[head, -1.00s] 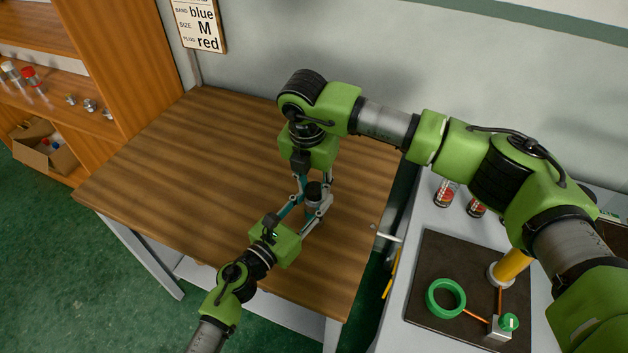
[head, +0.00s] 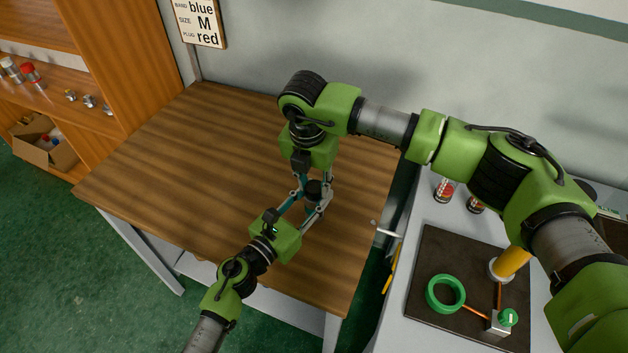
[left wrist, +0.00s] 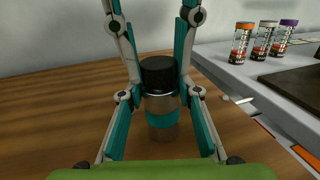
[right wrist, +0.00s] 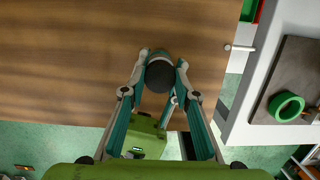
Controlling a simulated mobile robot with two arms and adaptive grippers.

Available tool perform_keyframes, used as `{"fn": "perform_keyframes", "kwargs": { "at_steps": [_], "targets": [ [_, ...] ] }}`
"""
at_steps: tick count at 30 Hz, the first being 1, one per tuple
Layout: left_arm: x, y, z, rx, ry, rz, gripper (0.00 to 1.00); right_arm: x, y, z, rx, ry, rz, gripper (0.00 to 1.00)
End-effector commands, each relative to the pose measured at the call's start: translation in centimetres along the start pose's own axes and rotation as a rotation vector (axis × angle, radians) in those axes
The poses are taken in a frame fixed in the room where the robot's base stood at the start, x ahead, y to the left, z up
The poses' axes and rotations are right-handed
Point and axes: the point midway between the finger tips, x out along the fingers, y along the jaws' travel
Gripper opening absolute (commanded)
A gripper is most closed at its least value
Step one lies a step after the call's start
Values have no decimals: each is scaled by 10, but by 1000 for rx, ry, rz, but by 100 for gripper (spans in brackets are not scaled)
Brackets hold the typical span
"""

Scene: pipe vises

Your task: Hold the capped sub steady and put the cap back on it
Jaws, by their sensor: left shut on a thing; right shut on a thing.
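The sub is a grey metal cylinder with a teal band (left wrist: 162,117), upright over the wooden table. A black cap (left wrist: 158,73) sits at its top; whether it is fully seated I cannot tell. My left gripper (left wrist: 161,98) is shut on the sub's body from the side. My right gripper (right wrist: 160,72) comes down from above and is shut on the black cap, which also shows in the head view (head: 313,187). In the head view both grippers meet at the sub and hide much of it.
The wooden table (head: 160,150) is otherwise clear. At the right, a grey bench carries a dark mat (head: 425,285) with a green ring (head: 445,294) and several capped bottles behind. A white handle (head: 388,231) sticks out between table and bench. A sign (head: 199,22) hangs on the wall.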

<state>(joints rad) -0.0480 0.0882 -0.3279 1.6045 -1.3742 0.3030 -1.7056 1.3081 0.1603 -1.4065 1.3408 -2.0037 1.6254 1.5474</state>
Motion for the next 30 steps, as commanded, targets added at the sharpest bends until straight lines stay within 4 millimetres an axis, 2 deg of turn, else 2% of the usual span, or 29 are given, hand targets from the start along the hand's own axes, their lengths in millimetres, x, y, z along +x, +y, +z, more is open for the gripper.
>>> {"fn": "perform_keyframes", "kwargs": {
  "at_steps": [21, 30],
  "targets": [
    [0, -2, 1, 2, -3, -4, 0, 10, -2, -2, 2, 3, -7, 14],
    [0, -2, 1, 2, -4, -5, 0, 1, -2, 0, 0, 5, -11, 14]
  ]
}}
